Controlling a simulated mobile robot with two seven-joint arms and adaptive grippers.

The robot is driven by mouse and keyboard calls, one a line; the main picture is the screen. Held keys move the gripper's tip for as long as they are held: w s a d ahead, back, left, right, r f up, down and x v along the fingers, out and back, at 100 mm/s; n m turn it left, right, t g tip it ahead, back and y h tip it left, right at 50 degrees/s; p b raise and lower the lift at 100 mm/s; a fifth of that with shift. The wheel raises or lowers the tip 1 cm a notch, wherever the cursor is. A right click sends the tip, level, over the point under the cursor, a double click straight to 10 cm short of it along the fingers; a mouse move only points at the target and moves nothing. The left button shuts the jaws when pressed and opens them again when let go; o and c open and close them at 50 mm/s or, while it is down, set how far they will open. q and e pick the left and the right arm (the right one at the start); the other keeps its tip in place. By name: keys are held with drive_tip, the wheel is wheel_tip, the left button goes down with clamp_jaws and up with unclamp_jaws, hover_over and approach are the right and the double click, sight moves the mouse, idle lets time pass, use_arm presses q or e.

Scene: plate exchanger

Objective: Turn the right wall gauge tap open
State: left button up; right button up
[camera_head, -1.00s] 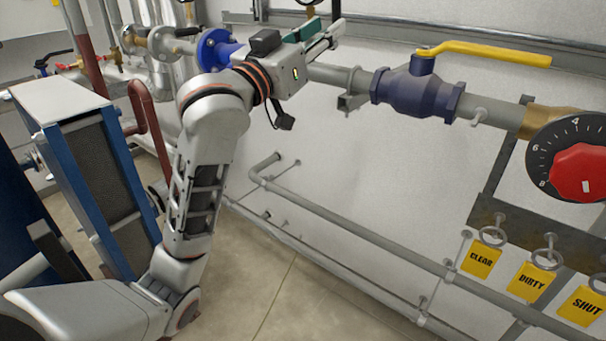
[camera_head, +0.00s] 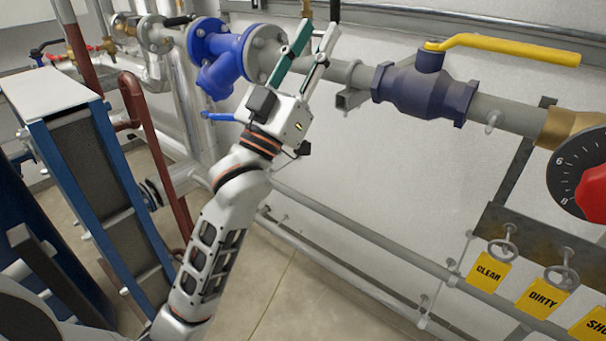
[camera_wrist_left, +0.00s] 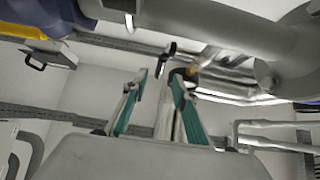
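My left gripper (camera_head: 318,33) points up at the top of the head view, in front of the wall pipe. Its two fingers are apart with nothing between them. They also show apart in the left wrist view (camera_wrist_left: 158,79). A dark upright piece (camera_head: 335,10), perhaps a tap handle, is cut by the top edge just beyond the fingertips. In the wrist view a black lever (camera_wrist_left: 166,57) and a brass fitting (camera_wrist_left: 192,71) with a dark handle lie beyond the fingertips. I cannot tell which is the right gauge tap. My right gripper is out of view.
A purple valve (camera_head: 425,92) with a yellow lever (camera_head: 510,47) is on the pipe to the right. A blue strainer (camera_head: 222,55) is close to the left. A red dial (camera_head: 592,190) and yellow tags (camera_head: 488,271) are at lower right. Open floor (camera_head: 300,300) lies below.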

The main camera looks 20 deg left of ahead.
use_arm(q)
drive_tip(key=b+v, duration=0.2)
drive_tip(key=v, duration=0.6)
drive_tip(key=w+f+g+y, duration=0.2)
drive_tip(key=f, duration=0.9)
drive_tip(key=w+f+n+g+y, duration=0.1)
drive_tip(key=w+f+g+y, duration=0.1)
drive_tip(key=f, duration=1)
drive_tip(key=shift+w+a+g+p, duration=0.3)
drive_tip(key=shift+w+p, duration=0.05)
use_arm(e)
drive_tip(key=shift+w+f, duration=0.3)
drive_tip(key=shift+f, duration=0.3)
use_arm(q)
clamp_jaws()
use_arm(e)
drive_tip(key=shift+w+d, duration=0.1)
